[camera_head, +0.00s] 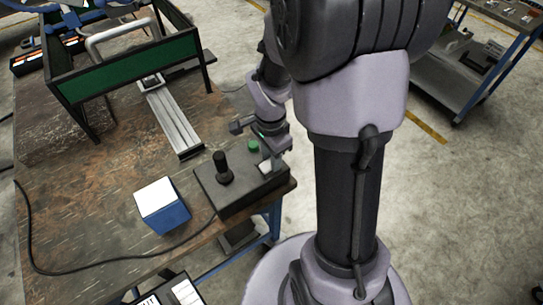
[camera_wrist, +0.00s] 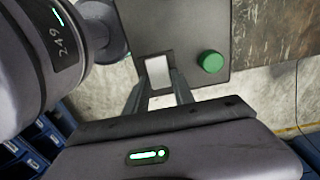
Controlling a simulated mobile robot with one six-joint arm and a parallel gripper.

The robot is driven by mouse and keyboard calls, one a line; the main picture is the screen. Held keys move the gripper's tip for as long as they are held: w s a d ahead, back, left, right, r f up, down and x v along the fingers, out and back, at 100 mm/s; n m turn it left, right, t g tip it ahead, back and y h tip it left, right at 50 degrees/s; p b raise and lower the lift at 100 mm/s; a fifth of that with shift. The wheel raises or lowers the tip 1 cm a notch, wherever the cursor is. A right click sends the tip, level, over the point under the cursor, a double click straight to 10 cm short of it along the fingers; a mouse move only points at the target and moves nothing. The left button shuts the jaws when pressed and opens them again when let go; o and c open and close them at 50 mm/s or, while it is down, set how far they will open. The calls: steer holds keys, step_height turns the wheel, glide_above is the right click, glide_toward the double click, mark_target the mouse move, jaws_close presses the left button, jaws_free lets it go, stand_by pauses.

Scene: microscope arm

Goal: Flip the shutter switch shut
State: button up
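The shutter switch is a pale rocker in a dark frame on a dark control box (camera_head: 232,196). In the wrist view the switch (camera_wrist: 158,72) lies straight ahead of my gripper (camera_wrist: 161,80). The two fingers are spread apart, one at each side of the switch, with nothing held between them. I cannot tell whether the tips touch it. In the head view my gripper (camera_head: 268,158) is over the right end of the box, and the pale switch (camera_head: 265,168) shows just under it, partly hidden.
A green button (camera_wrist: 210,61) sits right of the switch in the wrist view. A black joystick (camera_head: 222,168) stands on the box. A blue box with a white top (camera_head: 163,205), a metal rail (camera_head: 174,118) and a green-panelled frame (camera_head: 125,70) are on the worn workbench (camera_head: 95,215).

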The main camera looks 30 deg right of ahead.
steer(key=o, duration=0.4)
steer(key=shift+c, duration=0.2)
step_height(320, 180, up, 17)
steer(key=p, duration=0.7)
steer(key=shift+r, duration=0.2)
steer(key=shift+a, duration=0.1)
steer(key=s+a+r+n+t+y+b, duration=0.1)
steer(key=s+a+r+n+t, duration=0.2)
steer(key=s+a+n, duration=0.2)
steer(key=s+a+r+n+t+y+b, duration=0.1)
steer(key=s+a+r+n+t+b, duration=0.1)
steer(key=s+a+n, duration=0.4)
steer(key=a+r+n, duration=0.1)
steer(key=a+n, duration=0.1)
steer(key=a, duration=0.1)
steer(key=shift+a+t, duration=0.15)
steer(key=shift+t, duration=0.25)
